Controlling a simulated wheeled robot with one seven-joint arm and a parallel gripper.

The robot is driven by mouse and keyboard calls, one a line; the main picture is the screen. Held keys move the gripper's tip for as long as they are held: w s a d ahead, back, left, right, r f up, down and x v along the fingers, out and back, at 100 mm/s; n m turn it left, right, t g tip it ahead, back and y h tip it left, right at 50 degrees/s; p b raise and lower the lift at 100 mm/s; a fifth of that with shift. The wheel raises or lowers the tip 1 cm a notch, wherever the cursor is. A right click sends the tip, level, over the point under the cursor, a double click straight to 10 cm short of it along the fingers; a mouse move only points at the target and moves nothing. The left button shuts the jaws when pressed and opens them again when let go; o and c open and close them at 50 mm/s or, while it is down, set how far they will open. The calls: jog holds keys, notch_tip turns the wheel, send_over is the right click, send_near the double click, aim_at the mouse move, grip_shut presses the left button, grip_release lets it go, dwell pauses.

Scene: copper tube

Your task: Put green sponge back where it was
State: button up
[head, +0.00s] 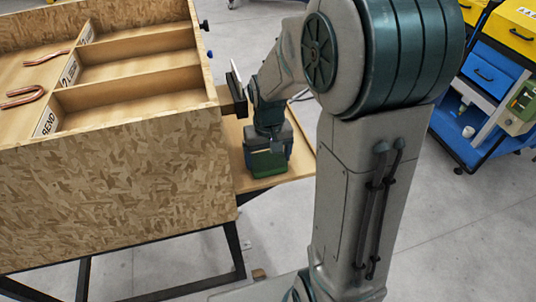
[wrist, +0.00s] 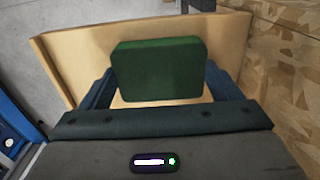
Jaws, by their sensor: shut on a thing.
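The green sponge (wrist: 160,70) is a dark green block with rounded corners, between the two fingers of my gripper (wrist: 157,88) in the wrist view. My gripper is shut on it. In the head view the sponge (head: 266,163) shows low under my gripper (head: 267,148), over a small wooden shelf (head: 290,165) beside the large chipboard box. The wooden shelf also shows behind the sponge in the wrist view (wrist: 66,62). I cannot tell whether the sponge touches the shelf.
The chipboard box (head: 110,190) stands left of my gripper, with wooden compartments and bent copper tubes (head: 22,97) in it. Its wall is close on the right in the wrist view. A blue cart with drawers (head: 490,75) stands at the far right. Bare shelf surrounds the sponge.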

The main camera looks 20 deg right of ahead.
aim_at(268, 160)
jog(key=shift+f, duration=0.25)
jog(key=o, duration=0.9)
jog(key=shift+c, duration=0.2)
notch_tip(268, 160, up, 12)
jog(key=s+f+t, duration=0.1)
jog(key=s+t, duration=0.2)
jog(key=s, duration=1.1)
jog(key=shift+s+f, duration=0.2)
